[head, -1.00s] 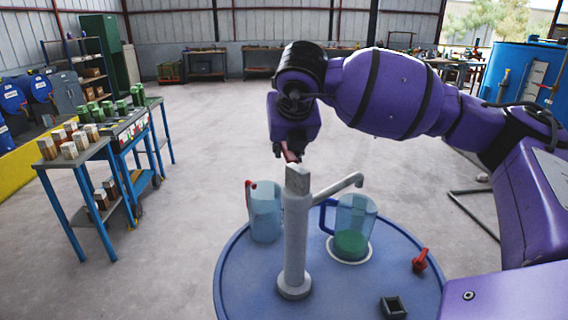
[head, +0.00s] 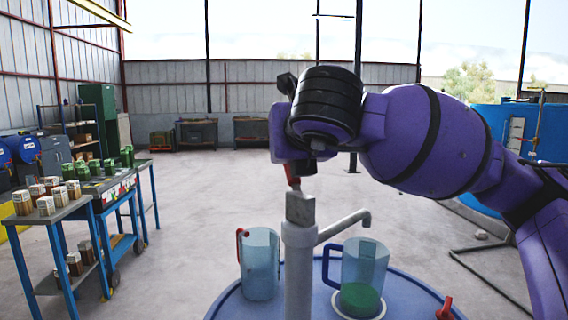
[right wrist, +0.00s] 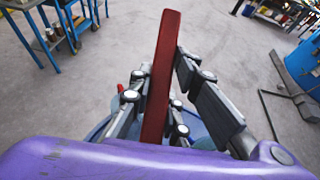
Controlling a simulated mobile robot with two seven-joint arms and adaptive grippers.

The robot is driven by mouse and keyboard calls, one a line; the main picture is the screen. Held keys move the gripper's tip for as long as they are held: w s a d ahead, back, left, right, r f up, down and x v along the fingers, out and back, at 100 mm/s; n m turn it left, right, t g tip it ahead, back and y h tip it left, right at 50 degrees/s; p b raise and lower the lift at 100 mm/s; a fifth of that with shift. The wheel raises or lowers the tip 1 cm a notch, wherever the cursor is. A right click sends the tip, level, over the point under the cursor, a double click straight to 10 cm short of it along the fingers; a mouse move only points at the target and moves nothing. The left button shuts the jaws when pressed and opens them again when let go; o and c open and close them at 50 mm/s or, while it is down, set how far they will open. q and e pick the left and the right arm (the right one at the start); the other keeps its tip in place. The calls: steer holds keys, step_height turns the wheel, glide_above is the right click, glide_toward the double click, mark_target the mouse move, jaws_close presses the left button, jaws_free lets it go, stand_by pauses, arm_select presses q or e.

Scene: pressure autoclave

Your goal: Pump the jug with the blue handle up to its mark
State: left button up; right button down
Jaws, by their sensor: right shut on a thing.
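The jug with the blue handle (head: 366,265) stands upright on a pale round spot on the blue drum top, below the spout (head: 345,225) of the grey hand pump (head: 299,262). Green liquid (head: 358,298) covers its lower part; I cannot make out the mark. The pump's red lever (head: 293,178) also shows in the right wrist view (right wrist: 163,75) as a long red bar between the fingers. My right gripper (head: 294,164) is shut on this lever above the pump head, its fingers mostly hidden in the head view. My left gripper is out of view.
A clear jug with a red handle (head: 260,262) stands left of the pump on the drum top (head: 225,307). A red fitting (head: 445,309) is at its right. The floor between is clear.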

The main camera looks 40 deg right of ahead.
steer(key=shift+r, duration=0.1)
steer(key=c, duration=1.6)
jaws_free()
steer(key=shift+c, duration=0.2)
steer(key=v, duration=1)
steer(key=shift+s+a, duration=0.1)
steer(key=shift+a, duration=0.05)
steer(key=shift+v, duration=0.85)
